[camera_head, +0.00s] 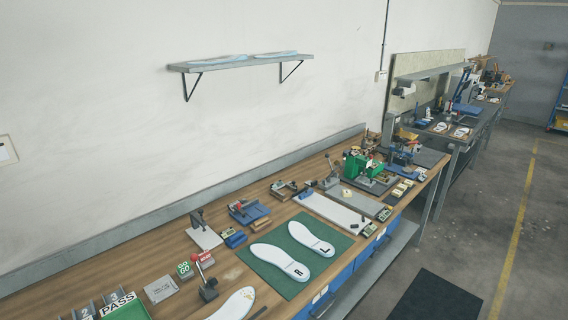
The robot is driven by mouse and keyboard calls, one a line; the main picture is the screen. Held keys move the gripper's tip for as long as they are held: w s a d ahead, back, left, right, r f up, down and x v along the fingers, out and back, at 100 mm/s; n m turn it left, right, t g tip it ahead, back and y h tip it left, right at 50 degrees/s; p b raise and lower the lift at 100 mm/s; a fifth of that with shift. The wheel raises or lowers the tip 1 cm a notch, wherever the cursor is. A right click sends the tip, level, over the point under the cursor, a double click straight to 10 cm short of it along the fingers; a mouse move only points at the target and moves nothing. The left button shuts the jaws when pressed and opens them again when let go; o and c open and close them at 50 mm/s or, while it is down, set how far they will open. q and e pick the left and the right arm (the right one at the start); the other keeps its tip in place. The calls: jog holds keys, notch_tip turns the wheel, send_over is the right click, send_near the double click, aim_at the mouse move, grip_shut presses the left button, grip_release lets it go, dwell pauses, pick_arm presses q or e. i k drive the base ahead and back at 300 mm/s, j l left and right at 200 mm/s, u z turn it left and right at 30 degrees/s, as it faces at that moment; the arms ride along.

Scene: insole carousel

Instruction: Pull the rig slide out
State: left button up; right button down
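Several small fixtures stand on the wooden workbench (130,243), and I cannot tell for certain which part is the rig slide. A green fixture (356,164) sits on a dark plate toward the bench's far end. A fixture with a blue base (248,213) sits nearer, left of the green mat. A grey plate with an upright clamp (204,234) stands beside it. A long pale plate (331,213) lies beyond the mat. Neither of my grippers is in view.
Two white insoles marked R (279,262) and L (312,239) lie on a green mat (288,289). A red-knobbed lever (206,284) and a third insole (234,305) are near the front. A wall shelf (240,62) hangs above.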

aim_at(364, 180)
jog(key=i+j+z, duration=0.1)
jog(key=z, duration=0.2)
jog(key=j+z, duration=0.35)
jog(key=i+l+z, duration=0.45)
jog(key=i+z, duration=0.2)
jog(key=i, duration=0.15)
jog(key=i+z, duration=0.3)
jog(key=i+l+u, duration=0.1)
jog(key=i+u, duration=0.2)
jog(key=i, duration=0.2)
jog(key=i+l+u, duration=0.25)
jog(key=i, duration=0.2)
jog(key=i+l+u, duration=0.2)
jog(key=i+u, duration=0.25)
jog(key=i+l+u, duration=0.15)
jog(key=l+u, duration=0.25)
jog(key=i+l+u, duration=0.25)
jog(key=u, duration=0.2)
